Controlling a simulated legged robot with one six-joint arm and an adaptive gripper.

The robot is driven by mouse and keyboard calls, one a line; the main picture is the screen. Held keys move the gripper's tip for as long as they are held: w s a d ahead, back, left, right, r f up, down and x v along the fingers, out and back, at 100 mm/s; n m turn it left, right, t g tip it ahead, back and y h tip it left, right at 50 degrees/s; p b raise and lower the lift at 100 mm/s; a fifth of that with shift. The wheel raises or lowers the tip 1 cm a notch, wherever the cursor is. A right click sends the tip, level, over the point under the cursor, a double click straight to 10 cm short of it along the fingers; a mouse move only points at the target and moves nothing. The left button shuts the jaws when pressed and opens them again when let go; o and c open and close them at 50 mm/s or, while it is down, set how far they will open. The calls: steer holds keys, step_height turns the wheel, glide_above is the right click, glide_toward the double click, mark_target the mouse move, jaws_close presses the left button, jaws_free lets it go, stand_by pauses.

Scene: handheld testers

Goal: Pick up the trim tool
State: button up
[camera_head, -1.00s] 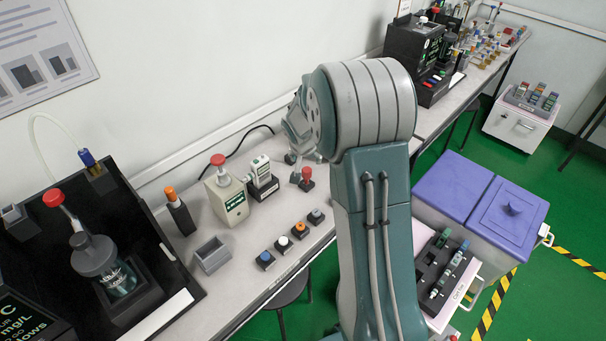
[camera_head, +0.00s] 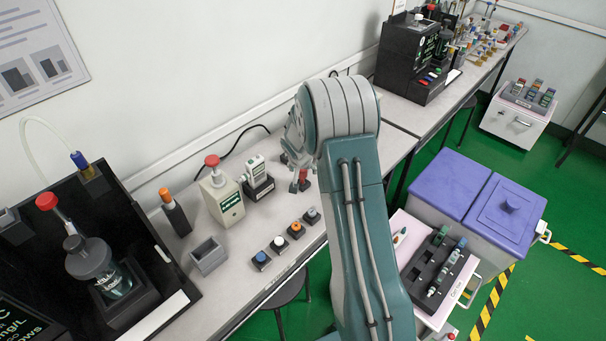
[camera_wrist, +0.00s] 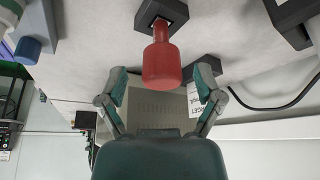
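A red-handled tool, which looks like the trim tool, stands in a small dark holder at the bench's back edge in the head view (camera_head: 303,181). In the wrist view its red handle (camera_wrist: 162,62) fills the upper middle, with the dark holder (camera_wrist: 162,13) beyond its narrow end. My gripper (camera_wrist: 162,78) is open, with one finger on each side of the handle and visible gaps between. In the head view my gripper (camera_head: 297,160) is right at the tool, partly hidden by my arm.
A black-based handheld tester (camera_head: 257,180), a beige box with a red knob (camera_head: 222,200) and an orange-topped holder (camera_head: 174,212) stand left of the tool. Several coloured buttons (camera_head: 278,243) line the bench front. A dark cable (camera_wrist: 275,105) runs nearby.

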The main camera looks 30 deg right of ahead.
steer(key=shift+a, duration=0.25)
jaws_close()
steer(key=shift+d, duration=0.1)
steer(key=shift+r, duration=0.25)
steer(key=r, duration=0.3)
steer(key=shift+s+r, duration=0.2)
steer(key=s+a+r, duration=0.2)
steer(key=s+r, duration=0.7)
steer(key=s, duration=0.4)
steer(key=w+a+r, duration=0.3)
steer(key=w+a, duration=0.2)
steer(key=w, duration=0.4)
steer(key=w+a+r, duration=0.3)
steer(key=w+a, duration=0.2)
steer(key=w, duration=0.4)
steer(key=shift+r, duration=0.2)
steer(key=shift+w, duration=0.1)
